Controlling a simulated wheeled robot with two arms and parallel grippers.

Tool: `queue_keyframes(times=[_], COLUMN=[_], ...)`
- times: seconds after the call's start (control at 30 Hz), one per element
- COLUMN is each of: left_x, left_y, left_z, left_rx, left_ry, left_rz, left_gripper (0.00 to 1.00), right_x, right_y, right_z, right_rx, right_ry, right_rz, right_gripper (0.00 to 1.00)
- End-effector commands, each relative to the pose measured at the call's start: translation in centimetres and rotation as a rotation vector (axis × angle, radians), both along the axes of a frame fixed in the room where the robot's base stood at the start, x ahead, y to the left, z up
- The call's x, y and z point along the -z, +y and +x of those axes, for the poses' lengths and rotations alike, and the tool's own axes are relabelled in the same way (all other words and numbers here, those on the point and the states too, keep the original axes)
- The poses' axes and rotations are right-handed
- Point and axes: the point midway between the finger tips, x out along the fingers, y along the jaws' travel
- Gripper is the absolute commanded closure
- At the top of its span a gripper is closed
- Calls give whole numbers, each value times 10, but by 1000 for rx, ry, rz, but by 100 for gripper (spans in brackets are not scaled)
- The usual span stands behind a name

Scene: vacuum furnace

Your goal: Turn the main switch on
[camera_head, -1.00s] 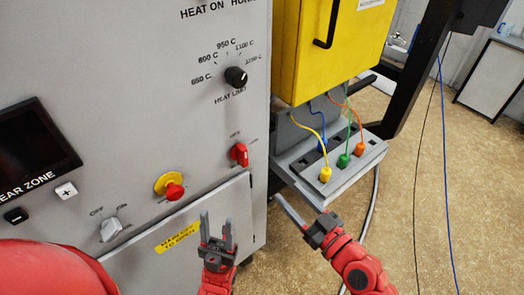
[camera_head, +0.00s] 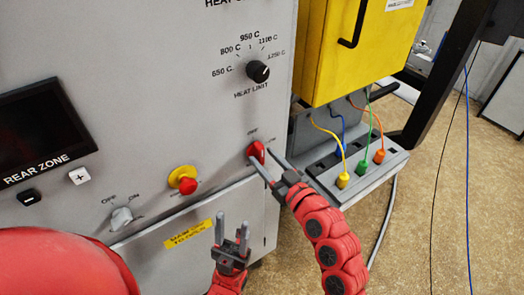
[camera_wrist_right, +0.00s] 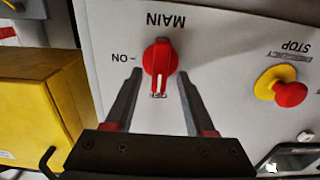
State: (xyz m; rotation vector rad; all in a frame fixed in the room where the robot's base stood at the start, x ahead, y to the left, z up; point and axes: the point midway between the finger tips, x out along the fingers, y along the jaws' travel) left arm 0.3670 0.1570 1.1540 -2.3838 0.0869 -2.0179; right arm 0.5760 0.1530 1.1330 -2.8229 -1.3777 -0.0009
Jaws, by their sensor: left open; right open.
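The main switch (camera_head: 257,152) is a red knob on the grey furnace panel. In the right wrist view the knob (camera_wrist_right: 160,62) appears upside down, with its white mark toward the OFF label (camera_wrist_right: 158,96) and the ON label (camera_wrist_right: 124,57) to the left. My right gripper (camera_head: 267,166) is open in front of the knob. In its wrist view the fingertips (camera_wrist_right: 159,74) are on either side of the knob's lower part; I cannot tell whether they touch it. My left gripper (camera_head: 232,222) is open and empty, lower down in front of the panel.
A red and yellow emergency stop (camera_head: 184,180) is left of the switch, with a grey off/on knob (camera_head: 122,218) farther left. The heat limit dial (camera_head: 257,71) is above. A yellow box (camera_head: 360,50) and a ledge with coloured plugs (camera_head: 362,180) stand to the right.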

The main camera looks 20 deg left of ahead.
Motion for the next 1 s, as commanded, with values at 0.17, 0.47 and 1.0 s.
queue_keyframes(times=[0.17, 0.47, 1.0], left_x=[-7, -7, -8], left_y=[0, 0, 0], left_z=[0, 0, 0], left_rx=[0, 0, 0], left_ry=[0, 0, 0], left_rz=[0, 0, 0], left_gripper=[50, 50, 50], right_x=[-1, 1, 1], right_y=[13, 15, 15], right_z=[9, 12, 12], right_rx=[-2, 0, 0], right_ry=[0, 0, -1], right_rz=[-1, -1, -1], right_gripper=[45, 45, 100])
